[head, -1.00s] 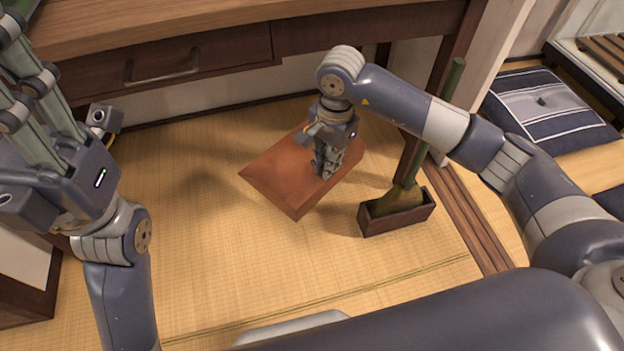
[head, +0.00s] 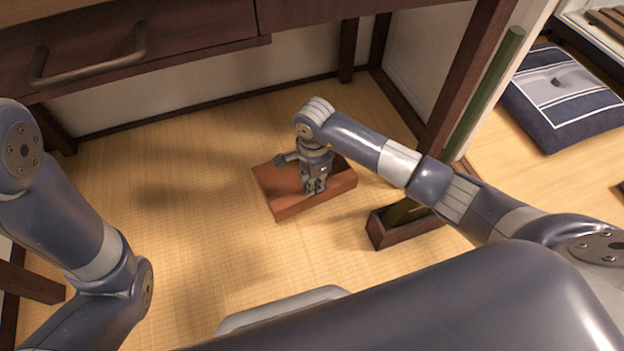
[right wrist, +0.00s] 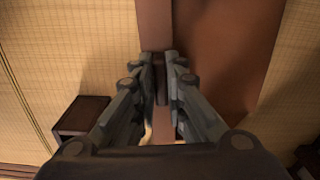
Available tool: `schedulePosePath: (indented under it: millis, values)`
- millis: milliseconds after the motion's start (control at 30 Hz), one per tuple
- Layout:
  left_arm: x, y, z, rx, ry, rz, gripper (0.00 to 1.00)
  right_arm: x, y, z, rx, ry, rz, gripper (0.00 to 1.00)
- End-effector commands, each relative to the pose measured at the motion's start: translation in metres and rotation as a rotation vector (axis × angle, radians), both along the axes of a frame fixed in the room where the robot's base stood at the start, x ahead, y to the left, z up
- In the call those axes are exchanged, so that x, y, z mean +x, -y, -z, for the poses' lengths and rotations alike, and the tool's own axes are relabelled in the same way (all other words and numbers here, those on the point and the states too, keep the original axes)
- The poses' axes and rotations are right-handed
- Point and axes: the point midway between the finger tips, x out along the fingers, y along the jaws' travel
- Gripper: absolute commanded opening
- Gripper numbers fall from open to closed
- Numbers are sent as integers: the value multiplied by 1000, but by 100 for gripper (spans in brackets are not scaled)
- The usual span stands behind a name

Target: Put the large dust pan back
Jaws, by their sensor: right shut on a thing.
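The large dust pan (head: 284,200) is a flat reddish-brown pan under the desk, low over or on the tatami; I cannot tell whether it touches the floor. My right gripper (head: 314,188) points down at it and covers part of it. In the right wrist view the pan (right wrist: 228,50) fills the upper right. There the fingers of my right gripper (right wrist: 161,85) are closed around a narrow dark part of the pan, likely its handle. My left arm shows at the left, but its gripper is outside the view.
A dark wooden box (head: 400,236) with a green-handled broom (head: 483,90) stands right of the pan, beside the desk leg (head: 465,85). The desk drawer (head: 120,50) overhangs behind. A navy cushion (head: 565,95) lies far right. The tatami (head: 200,230) left of the pan is clear.

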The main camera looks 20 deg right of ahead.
Motion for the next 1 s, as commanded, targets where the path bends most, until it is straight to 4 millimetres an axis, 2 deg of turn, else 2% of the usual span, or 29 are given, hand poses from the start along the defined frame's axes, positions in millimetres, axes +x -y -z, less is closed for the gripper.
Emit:
schedulePosePath:
  millis: [33, 200, 500, 1000]
  values:
    - [-6, 0, 6, 0, 16, 1, 40, 0, -1, 11, 1, 0, 0, 0]
    - [-3, 0, 23, 1, 9, 0, 40, 0, -1, 28, 2, 0, 0, 0]
    - [-3, 0, 38, 1, 9, 0, 40, 1, 0, 51, -1, 1, -1, 0]
    - [-3, 0, 42, 1, 9, 1, 40, 0, 0, 58, 1, 1, -1, 0]
